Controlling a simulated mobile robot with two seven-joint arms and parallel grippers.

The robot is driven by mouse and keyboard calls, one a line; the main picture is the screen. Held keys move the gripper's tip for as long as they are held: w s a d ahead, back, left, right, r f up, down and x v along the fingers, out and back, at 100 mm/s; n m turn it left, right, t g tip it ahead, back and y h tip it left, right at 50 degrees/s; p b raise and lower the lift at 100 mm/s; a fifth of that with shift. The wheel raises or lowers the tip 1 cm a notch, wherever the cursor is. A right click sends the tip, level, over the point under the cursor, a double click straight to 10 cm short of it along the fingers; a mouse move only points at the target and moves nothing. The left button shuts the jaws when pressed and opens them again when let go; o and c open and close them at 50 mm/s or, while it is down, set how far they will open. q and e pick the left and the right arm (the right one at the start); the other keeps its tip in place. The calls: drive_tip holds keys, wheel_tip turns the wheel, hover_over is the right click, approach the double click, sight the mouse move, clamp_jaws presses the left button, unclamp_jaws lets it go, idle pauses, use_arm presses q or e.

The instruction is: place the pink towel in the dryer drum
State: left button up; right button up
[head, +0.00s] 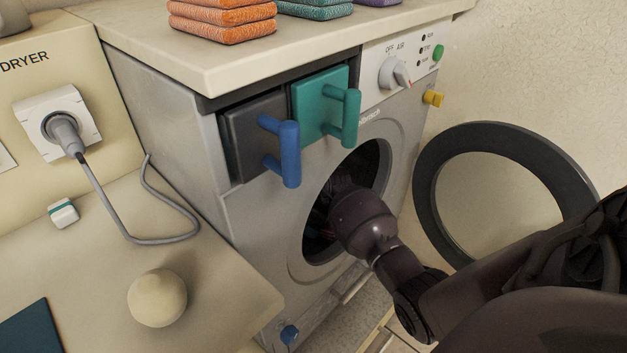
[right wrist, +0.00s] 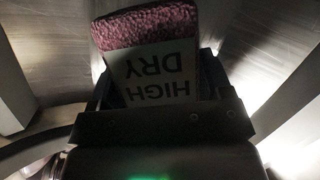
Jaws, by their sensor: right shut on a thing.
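The pink towel (right wrist: 150,28), folded and bearing a label that reads "HIGH DRY", is between the fingers of my right gripper (right wrist: 155,80) in the right wrist view. Pale metal walls of the dryer drum (right wrist: 40,45) surround it there. In the head view my right arm reaches into the round opening of the dryer (head: 245,215), and the gripper and towel are hidden inside. The dryer door (head: 428,185) stands open to the right. I cannot tell whether the towel touches the drum wall. My left gripper is not in view.
Folded orange towels (head: 222,20) and green towels (head: 315,8) lie on the dryer top. Blue (head: 288,155) and teal (head: 345,118) handles stick out above the opening.

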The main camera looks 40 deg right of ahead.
drive_tip(key=shift+r, duration=0.2)
drive_tip(key=shift+f, duration=0.2)
drive_tip(key=o, duration=1.1)
drive_tip(key=shift+c, duration=0.2)
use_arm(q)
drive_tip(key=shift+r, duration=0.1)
use_arm(e)
drive_tip(key=shift+r, duration=0.3)
drive_tip(key=p+v, duration=0.2)
drive_tip(key=v, duration=0.4)
drive_tip(key=shift+r, duration=0.2)
drive_tip(key=shift+r+p, duration=0.3)
drive_tip(key=shift+s+d+r, duration=0.1)
drive_tip(key=shift+s+r, duration=0.05)
drive_tip(key=shift+s, duration=0.05)
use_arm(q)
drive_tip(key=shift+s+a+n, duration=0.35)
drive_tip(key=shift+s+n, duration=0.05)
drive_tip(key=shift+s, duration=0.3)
